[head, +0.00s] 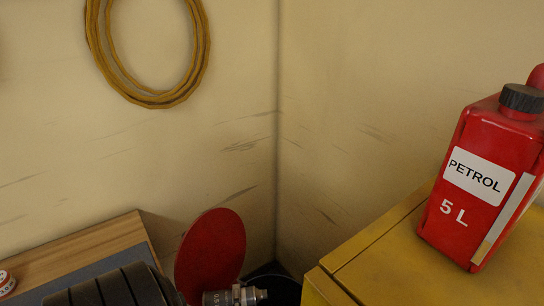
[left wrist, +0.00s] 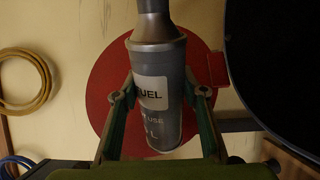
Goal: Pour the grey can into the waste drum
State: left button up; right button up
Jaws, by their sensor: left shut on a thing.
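The grey can (left wrist: 158,62) shows in the left wrist view with a white label ending in "UEL". My left gripper (left wrist: 160,92) is shut on its body, one finger on each side. The can's neck points to the top of that view and its end is cut off. A red disc (left wrist: 112,115), perhaps the drum's lid, stands behind the can. It also shows in the head view (head: 212,257). A large black round shape (left wrist: 285,65) may be the waste drum's opening; I cannot tell. My right gripper is out of view.
A red petrol can (head: 478,175) stands on a yellow cabinet (head: 385,265) at the right. A wood-edged bench (head: 85,247) is at the lower left. A yellow-brown coil (head: 195,45) hangs on the wall.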

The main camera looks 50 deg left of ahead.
pick_arm(q)
jog(key=shift+f, duration=0.1)
jog(key=shift+f+m+b, duration=0.7)
jog(key=shift+f+b, duration=0.2)
jog(key=shift+b, duration=0.05)
jog(key=shift+d+f, duration=0.1)
jog(key=shift+w+f+m+b, duration=0.1)
jog(key=shift+f+m+b, duration=0.3)
jog(key=shift+f+b, duration=0.25)
jog(key=shift+s+a+r+p, duration=0.3)
jog(key=shift+s+r+p, duration=0.1)
jog(key=shift+r, duration=0.1)
jog(key=shift+s+f+b, duration=0.1)
jog(key=shift+f+b, duration=0.25)
jog(key=shift+f, duration=0.05)
jog(key=shift+w+d+f+m+b, duration=0.15)
jog(key=shift+w+f+m+b, duration=0.15)
jog(key=shift+f+m+b, duration=0.35)
dwell(0.6)
